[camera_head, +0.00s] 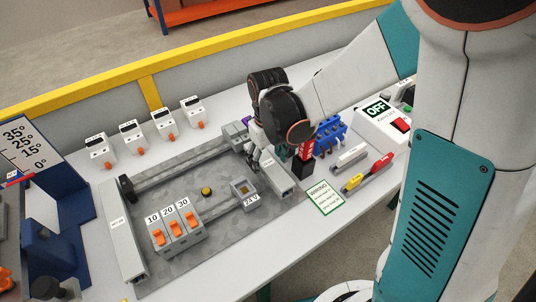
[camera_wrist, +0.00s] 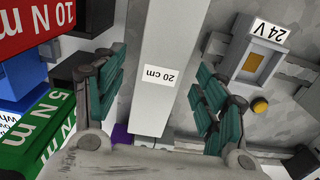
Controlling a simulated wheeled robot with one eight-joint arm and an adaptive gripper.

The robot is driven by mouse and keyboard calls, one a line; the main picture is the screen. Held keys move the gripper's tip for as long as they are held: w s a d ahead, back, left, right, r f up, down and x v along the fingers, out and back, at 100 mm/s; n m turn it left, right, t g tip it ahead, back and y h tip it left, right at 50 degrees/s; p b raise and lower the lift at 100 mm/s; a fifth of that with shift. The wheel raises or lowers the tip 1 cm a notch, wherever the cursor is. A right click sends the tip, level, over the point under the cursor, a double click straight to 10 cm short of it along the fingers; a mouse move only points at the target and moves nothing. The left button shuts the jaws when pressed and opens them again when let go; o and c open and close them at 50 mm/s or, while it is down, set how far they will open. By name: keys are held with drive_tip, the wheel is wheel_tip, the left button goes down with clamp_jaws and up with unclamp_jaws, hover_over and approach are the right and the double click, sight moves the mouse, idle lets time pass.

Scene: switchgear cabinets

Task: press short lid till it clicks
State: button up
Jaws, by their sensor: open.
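The short lid, a pale grey bar labelled "20 cm" (camera_wrist: 165,110), runs lengthwise through the wrist view. In the head view it (camera_head: 280,177) lies at the right edge of the grey mounting plate (camera_head: 215,255), partly hidden by my arm. My gripper (camera_wrist: 160,68) is open, with one teal-padded finger on each side of the lid and visible gaps between. In the head view my gripper (camera_head: 257,158) is just above the lid's far part, fingers pointing down. I cannot tell whether the lid is fully seated.
Red "10 N m" (camera_wrist: 35,22) and green "5 N m" (camera_wrist: 42,135) tools stand close beside my gripper. A "24 V" socket (camera_head: 243,190) and breakers (camera_head: 175,230) are on the plate. A longer grey bar (camera_head: 122,240) lies at its left edge. An OFF switch box (camera_head: 385,125) stands right.

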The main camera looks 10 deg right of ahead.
sight(268, 163)
wheel_tip(268, 163, up, 12)
drive_tip(key=s+d+r+m+t, duration=0.2)
drive_tip(key=s+d+t, duration=0.1)
drive_tip(key=s+d, duration=0.2)
drive_tip(key=s+d+r+m+t+b, duration=0.1)
drive_tip(key=s+d+r+m+t, duration=0.1)
drive_tip(key=s+d+t, duration=0.2)
drive_tip(key=shift+s+d+m, duration=0.3)
drive_tip(key=shift+s+d, duration=0.3)
drive_tip(key=shift+s, duration=1.15)
